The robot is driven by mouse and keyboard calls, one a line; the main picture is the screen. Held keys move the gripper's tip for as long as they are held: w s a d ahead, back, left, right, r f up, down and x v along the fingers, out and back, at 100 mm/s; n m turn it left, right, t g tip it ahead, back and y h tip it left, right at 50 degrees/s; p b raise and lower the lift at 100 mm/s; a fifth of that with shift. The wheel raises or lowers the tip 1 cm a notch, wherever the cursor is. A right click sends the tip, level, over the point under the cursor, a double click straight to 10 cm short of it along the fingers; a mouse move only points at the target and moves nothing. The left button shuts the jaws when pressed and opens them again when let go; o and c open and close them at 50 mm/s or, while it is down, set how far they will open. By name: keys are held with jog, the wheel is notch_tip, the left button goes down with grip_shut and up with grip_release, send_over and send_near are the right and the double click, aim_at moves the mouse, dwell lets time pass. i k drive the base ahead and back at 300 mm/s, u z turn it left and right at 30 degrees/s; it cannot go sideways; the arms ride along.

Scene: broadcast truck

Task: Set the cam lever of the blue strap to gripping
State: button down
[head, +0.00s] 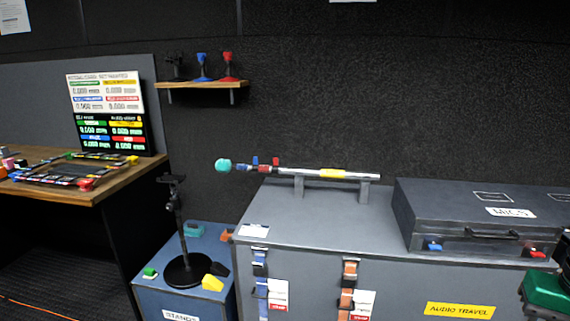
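The blue strap (260,268) hangs down the front face of the large grey case, left of centre. Dark buckle parts and a pale blue piece show along it, but the cam lever is too small for me to tell its position. A white and red tag (278,296) is beside the strap on its right. The strap's lower end runs close to the bottom edge of the picture. My gripper is not in view, so nothing shows of its opening or hold.
An orange strap (349,278) with a similar tag hangs to the right. The grey case (320,225) carries a boom pole (335,173) on supports and a dark mics case (480,208). A blue stands box (190,300) bears a black stand (178,235). A green object (547,290) shows at lower right.

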aim_at(255, 265)
jog(key=z, duration=0.05)
jog(key=k, duration=1.35)
jog(key=u, duration=0.65)
jog(key=i, duration=2.55)
jog(key=z, duration=0.35)
